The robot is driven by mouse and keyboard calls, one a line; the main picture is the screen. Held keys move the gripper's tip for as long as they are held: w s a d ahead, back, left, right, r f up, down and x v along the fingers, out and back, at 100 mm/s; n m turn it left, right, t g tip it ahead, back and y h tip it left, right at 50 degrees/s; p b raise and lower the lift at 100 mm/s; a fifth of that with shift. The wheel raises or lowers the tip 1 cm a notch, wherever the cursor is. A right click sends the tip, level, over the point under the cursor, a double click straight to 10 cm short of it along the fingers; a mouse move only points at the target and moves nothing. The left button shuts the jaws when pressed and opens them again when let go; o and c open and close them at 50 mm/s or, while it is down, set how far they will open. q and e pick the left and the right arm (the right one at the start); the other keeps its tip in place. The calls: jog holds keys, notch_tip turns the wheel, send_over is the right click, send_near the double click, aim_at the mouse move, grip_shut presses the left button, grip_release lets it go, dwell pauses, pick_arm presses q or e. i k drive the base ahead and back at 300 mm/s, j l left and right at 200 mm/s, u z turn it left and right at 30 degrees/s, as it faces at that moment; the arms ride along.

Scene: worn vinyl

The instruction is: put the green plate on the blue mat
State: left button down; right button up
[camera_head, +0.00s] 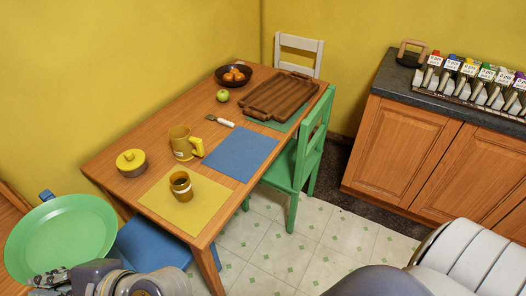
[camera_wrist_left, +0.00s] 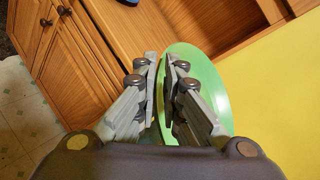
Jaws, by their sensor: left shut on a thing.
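The green plate (camera_head: 62,238) is at the lower left of the head view, off the table and tilted. My left gripper (camera_head: 50,278) is shut on its near rim; the left wrist view also shows the plate (camera_wrist_left: 212,88) pinched between the fingers (camera_wrist_left: 164,72). The blue mat (camera_head: 240,153) lies flat and bare in the middle of the table, to the right of the plate and beyond it. My right gripper is not in view.

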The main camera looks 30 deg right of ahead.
aim_at(245, 147)
jog(key=i+z, duration=0.1)
jog(key=z, duration=0.35)
jog(key=i+l+z, duration=0.1)
jog(key=z, duration=0.35)
jog(key=i+z, duration=0.15)
jog(key=z, duration=0.3)
jog(key=i+j, duration=0.25)
jog(key=i, duration=0.2)
jog(key=z, duration=0.05)
